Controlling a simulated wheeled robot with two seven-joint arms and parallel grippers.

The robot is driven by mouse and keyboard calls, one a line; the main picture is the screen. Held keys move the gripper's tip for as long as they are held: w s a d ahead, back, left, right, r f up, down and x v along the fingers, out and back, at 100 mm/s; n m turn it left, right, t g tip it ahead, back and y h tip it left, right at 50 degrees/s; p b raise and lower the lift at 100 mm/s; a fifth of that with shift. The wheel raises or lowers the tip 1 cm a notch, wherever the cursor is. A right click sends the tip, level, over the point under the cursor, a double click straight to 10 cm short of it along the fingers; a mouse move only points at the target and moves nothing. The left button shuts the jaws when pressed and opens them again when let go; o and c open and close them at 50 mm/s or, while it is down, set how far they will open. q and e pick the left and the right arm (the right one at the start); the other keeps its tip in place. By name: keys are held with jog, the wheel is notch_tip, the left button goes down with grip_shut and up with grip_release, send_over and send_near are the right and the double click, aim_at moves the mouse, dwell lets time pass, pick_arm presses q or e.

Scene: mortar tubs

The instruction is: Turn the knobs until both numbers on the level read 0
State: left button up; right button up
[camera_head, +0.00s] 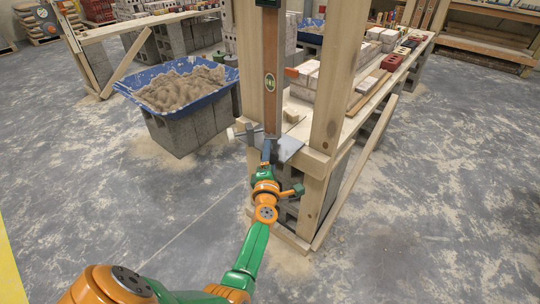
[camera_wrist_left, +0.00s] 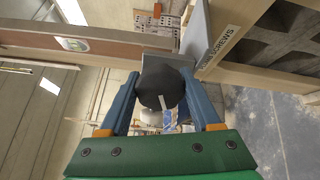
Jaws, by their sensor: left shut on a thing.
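My left gripper (camera_head: 267,150) reaches the foot of the upright wooden level (camera_head: 270,110) at the bench end. In the left wrist view its blue fingers (camera_wrist_left: 163,95) are shut on a round dark knob (camera_wrist_left: 158,78) with a pale mark on its face. The level also shows in the left wrist view (camera_wrist_left: 110,46). In the head view its oval vial (camera_head: 270,82) shows, and a dark panel (camera_head: 268,3) is cut off at the top edge; I cannot read any numbers. A grey knob with a bar handle (camera_head: 237,133) sticks out left of the level's foot. My right gripper is out of view.
Wooden posts (camera_head: 329,80) stand close on both sides of the level. A blue tub of mortar (camera_head: 160,109) stands on blocks at left. Bricks lie on the bench behind; the floor at right is clear.

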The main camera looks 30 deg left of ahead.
pick_arm(q)
jog(key=shift+f, duration=0.15)
jog(key=o, duration=1.3)
jog(key=shift+s, duration=0.15)
jog(key=p+v, duration=0.2)
jog(key=v, duration=0.5)
